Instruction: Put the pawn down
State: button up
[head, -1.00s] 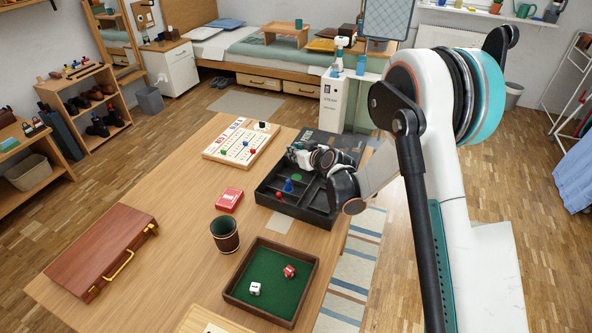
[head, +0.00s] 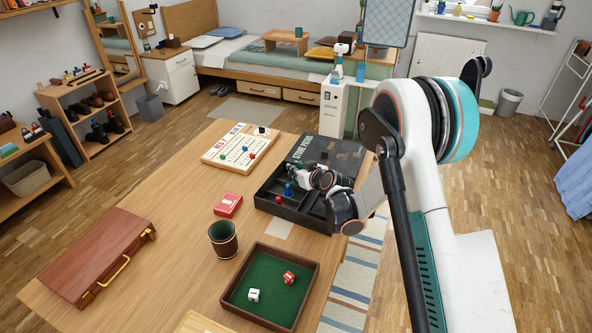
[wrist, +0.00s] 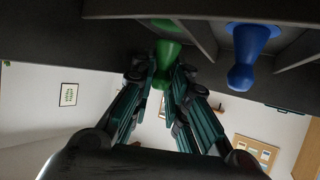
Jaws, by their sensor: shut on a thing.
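The green pawn (wrist: 166,52) is between the fingers of my gripper (wrist: 160,80) in the wrist view, which appears upside down. My gripper is shut on the pawn's head end. The pawn's base is at the black compartment box (wrist: 110,8); I cannot tell whether it touches the floor. In the head view my gripper (head: 297,174) is down over the box (head: 292,213) and hides the green pawn. A blue pawn (wrist: 252,50) stands in the neighbouring compartment; it also shows in the head view (head: 288,189).
A red pawn (head: 278,200) is in the box's near left part. Close by on the table are a game board (head: 213,157), a red card box (head: 228,205), a dice cup (head: 223,240) and a green-lined dice tray (head: 254,318). A brown case (head: 85,255) lies at left.

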jog(key=shift+f, duration=0.4)
jog(key=o, duration=0.7)
jog(key=shift+r, duration=0.3)
jog(key=s+d+r+m+g+h+p, duration=0.1)
jog(key=s+d+r, duration=0.4)
jog(key=s+r, duration=0.25)
jog(key=s+d+r+m+h+p, duration=0.1)
jog(key=s+d+r+p, duration=0.1)
jog(key=s+d+r, duration=0.4)
jog(key=s+d+r+m+g+h+p, duration=0.1)
jog(key=s+d+r, duration=0.2)
jog(key=s+r, duration=0.6)
jog(key=s+d+r+m+h, duration=0.1)
jog(key=s+d, duration=0.2)
jog(key=s, duration=0.4)
jog(key=s+d+r+m+g+h, duration=0.1)
jog(key=s+d, duration=0.2)
jog(key=s, duration=0.4)
jog(key=s+d+r+m+h, duration=0.1)
jog(key=s+d+r, duration=0.1)
jog(key=s, duration=0.5)
jog(key=shift+s+d+g+h, duration=0.25)
jog(key=shift+d+g+h, duration=0.15)
jog(key=shift+d, duration=0.2)
